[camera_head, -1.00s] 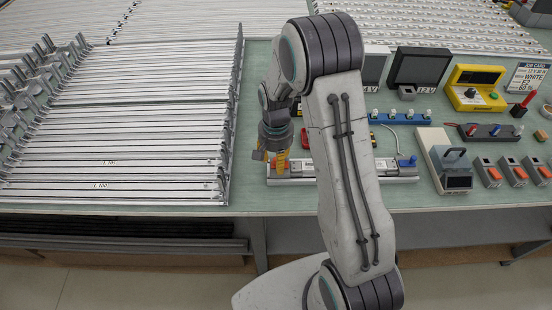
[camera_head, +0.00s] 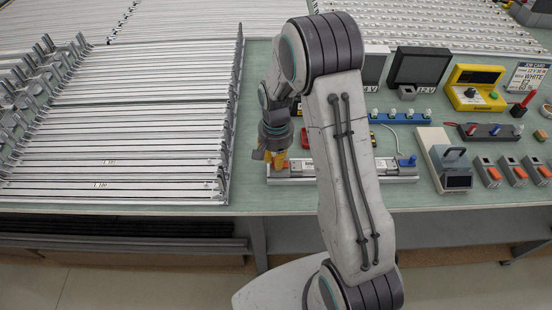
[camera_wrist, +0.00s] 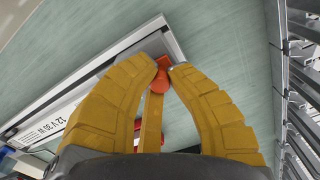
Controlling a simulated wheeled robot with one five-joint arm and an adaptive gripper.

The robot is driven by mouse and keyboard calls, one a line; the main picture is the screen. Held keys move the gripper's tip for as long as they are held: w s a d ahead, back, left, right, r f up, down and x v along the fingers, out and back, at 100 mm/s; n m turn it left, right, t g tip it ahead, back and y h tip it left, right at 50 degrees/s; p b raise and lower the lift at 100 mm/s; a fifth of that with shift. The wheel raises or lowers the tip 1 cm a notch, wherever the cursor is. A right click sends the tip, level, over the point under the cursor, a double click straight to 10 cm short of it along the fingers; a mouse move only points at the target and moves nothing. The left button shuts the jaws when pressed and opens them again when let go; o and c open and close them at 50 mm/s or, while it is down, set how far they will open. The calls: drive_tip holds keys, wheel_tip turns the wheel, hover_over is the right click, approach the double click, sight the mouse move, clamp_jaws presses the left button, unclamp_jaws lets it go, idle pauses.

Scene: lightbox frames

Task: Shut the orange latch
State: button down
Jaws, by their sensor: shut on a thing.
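The orange latch (camera_wrist: 161,75) is at the end of a pale metal fixture (camera_wrist: 165,38) in the wrist view. My gripper (camera_wrist: 165,64) has thick yellow fingers, and their tips close in on both sides of the latch. In the head view my gripper (camera_head: 279,164) is down at the left end of the long fixture (camera_head: 401,180) on the bench. The fingers hide the latch there, and my arm covers the fixture's middle. Whether the latch is fully shut cannot be told.
A rack of long metal strips (camera_head: 120,150) stands close on the left. On the right are a grey box with a handle (camera_head: 450,160), several small orange-switch units (camera_head: 515,172) and a yellow meter (camera_head: 476,88). A blue connector strip (camera_head: 400,118) lies behind the fixture.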

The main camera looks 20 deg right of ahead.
sight(287, 164)
drive_tip(key=d, duration=0.1)
drive_tip(key=d+b, duration=0.1)
drive_tip(key=shift+s+d+f, duration=0.15)
drive_tip(key=shift+s+d, duration=0.15)
drive_tip(key=shift+s, duration=0.1)
drive_tip(key=c, duration=1.4)
unclamp_jaws()
drive_tip(key=shift+d, duration=0.15)
drive_tip(key=shift+c, duration=0.2)
drive_tip(key=shift+o, duration=1.2)
wheel_tip(287, 164, up, 12)
